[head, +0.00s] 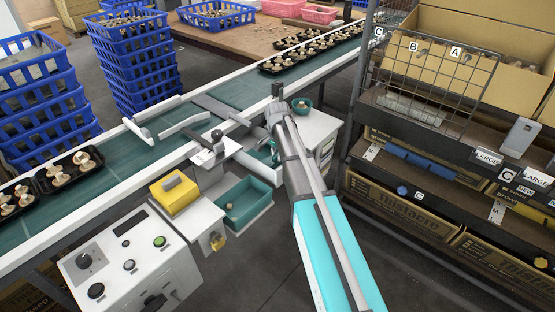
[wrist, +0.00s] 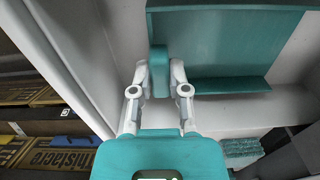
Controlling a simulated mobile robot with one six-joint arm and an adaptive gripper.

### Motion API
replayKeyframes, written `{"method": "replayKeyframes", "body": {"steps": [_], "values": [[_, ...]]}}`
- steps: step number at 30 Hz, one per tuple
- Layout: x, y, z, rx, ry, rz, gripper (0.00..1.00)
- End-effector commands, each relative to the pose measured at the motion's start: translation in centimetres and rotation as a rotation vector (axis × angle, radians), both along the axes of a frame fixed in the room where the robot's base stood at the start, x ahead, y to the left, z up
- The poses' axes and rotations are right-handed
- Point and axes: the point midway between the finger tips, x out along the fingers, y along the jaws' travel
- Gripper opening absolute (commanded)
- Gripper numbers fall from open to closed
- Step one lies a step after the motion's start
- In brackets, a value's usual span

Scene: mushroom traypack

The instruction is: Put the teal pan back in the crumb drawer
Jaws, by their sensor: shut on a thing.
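In the wrist view, my gripper (wrist: 158,74) is shut on the upright teal handle of the teal pan (wrist: 222,45). One finger is on each side of the handle. The pan lies beyond the fingers, with a low wall towards me and pale surfaces around it. I cannot tell how far it sits inside the crumb drawer. In the head view, my arm hides most of the gripper and the held pan beside the conveyor.
A teal bin (head: 246,208) with a small mushroom piece stands left of my arm. The conveyor (head: 110,170) carries trays of mushrooms. A control box (head: 130,262) is at front left, and shelving (head: 420,165) is at right.

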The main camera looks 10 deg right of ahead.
Motion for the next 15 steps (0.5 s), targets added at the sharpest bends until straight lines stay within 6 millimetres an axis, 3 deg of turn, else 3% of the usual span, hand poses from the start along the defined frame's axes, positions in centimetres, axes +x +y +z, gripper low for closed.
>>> {"method": "replayKeyframes", "body": {"steps": [15], "values": [[0.0, 0.01, -0.51, 0.0, 0.0, 0.0, 0.0]]}}
